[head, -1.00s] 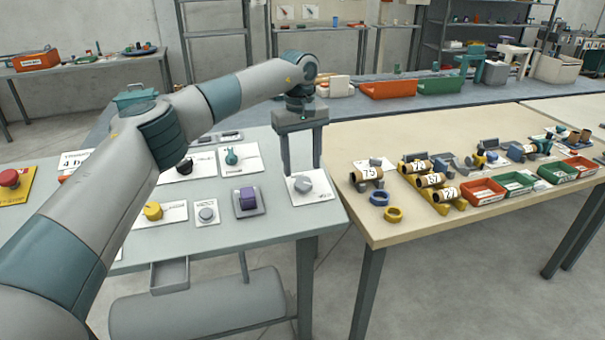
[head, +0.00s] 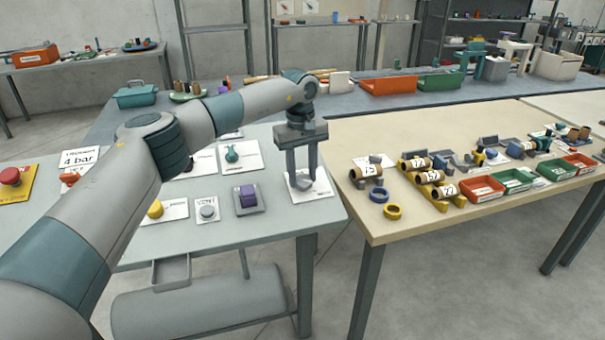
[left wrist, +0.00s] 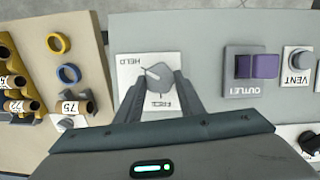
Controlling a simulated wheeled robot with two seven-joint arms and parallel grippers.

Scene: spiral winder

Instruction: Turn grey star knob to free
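The grey star knob (left wrist: 159,76) sits on a white plate (left wrist: 128,72) marked HELD and FREE, upside down in the left wrist view. In the head view its plate (head: 323,187) is at the right end of the grey-green table, and my fingers largely cover the knob. My left gripper (head: 302,190) points down over it. In the left wrist view, my gripper's fingers (left wrist: 160,84) lie one on each side of the knob and appear shut on it. The knob's exact pointing direction is hard to tell. My right gripper is not in view.
A purple block labelled OUTLET (head: 247,197) and a grey VENT knob (head: 208,212) are to the left on the same table. A yellow knob (head: 155,209) is farther left. The wooden table (head: 420,220) to the right holds blue and yellow rings, numbered tubes and small bins.

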